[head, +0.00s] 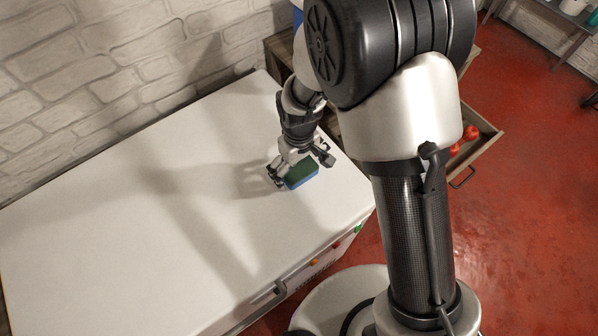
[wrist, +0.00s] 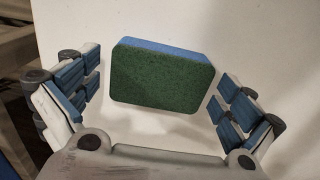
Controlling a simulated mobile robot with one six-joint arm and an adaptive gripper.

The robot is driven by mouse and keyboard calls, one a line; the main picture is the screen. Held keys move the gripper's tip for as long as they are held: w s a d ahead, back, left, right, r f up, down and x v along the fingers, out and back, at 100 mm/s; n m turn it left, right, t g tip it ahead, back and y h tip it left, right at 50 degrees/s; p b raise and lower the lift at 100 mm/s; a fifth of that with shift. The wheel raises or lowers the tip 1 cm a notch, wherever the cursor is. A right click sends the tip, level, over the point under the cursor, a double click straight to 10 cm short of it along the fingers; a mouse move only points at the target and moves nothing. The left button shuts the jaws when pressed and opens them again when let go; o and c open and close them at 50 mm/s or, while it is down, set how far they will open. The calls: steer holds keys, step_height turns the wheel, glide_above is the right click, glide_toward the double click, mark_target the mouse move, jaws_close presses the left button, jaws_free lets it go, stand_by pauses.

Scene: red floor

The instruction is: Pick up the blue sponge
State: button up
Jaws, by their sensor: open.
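The blue sponge (head: 302,176) has a green scouring face on top and a blue body below. It lies on the white top of a cabinet (head: 120,200), near its right end. My gripper (head: 300,170) is open just above and beside the sponge. In the wrist view the sponge (wrist: 162,78) shows its green face and blue edge. It sits between and beyond the open fingers of my gripper (wrist: 165,100), with a gap to the fingers on both sides.
A white brick wall (head: 120,60) runs along the back of the cabinet. An open wooden drawer (head: 487,142) with red things (head: 470,132) in it is at the right. Red floor (head: 520,220) lies beyond. The cabinet top left of the sponge is clear.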

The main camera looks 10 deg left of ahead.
mark_target(299, 168)
steer(key=shift+c, duration=0.6)
steer(key=c, duration=0.6)
steer(key=shift+c, duration=0.2)
steer(key=shift+r, duration=0.2)
step_height(299, 168, up, 20)
steer(key=p, duration=0.6)
steer(key=shift+f, duration=0.15)
